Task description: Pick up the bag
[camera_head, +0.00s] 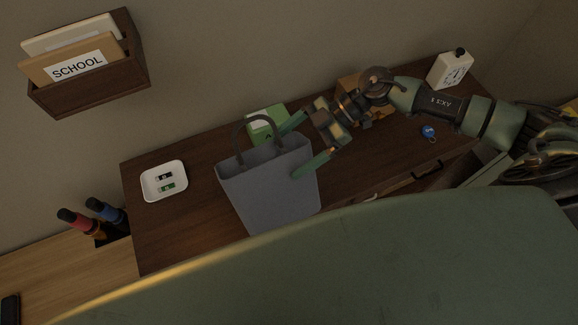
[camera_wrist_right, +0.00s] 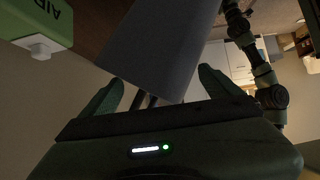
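The bag (camera_head: 268,190) is a grey tote with dark looped handles, standing upright on the dark wooden desk. My right gripper (camera_head: 302,148) comes in from the right at the bag's upper right side. Its green fingers are spread apart, one behind the bag's top edge and one at its right front edge. In the right wrist view the bag's grey side (camera_wrist_right: 160,45) fills the upper middle, and dark straps show between the open fingers of my right gripper (camera_wrist_right: 160,95). I cannot tell whether the fingers touch the bag. My left gripper is not seen.
A green box (camera_head: 267,121) stands just behind the bag. A white tray (camera_head: 147,186) with small batteries lies to the left. A wall holder (camera_head: 90,88) hangs above left.

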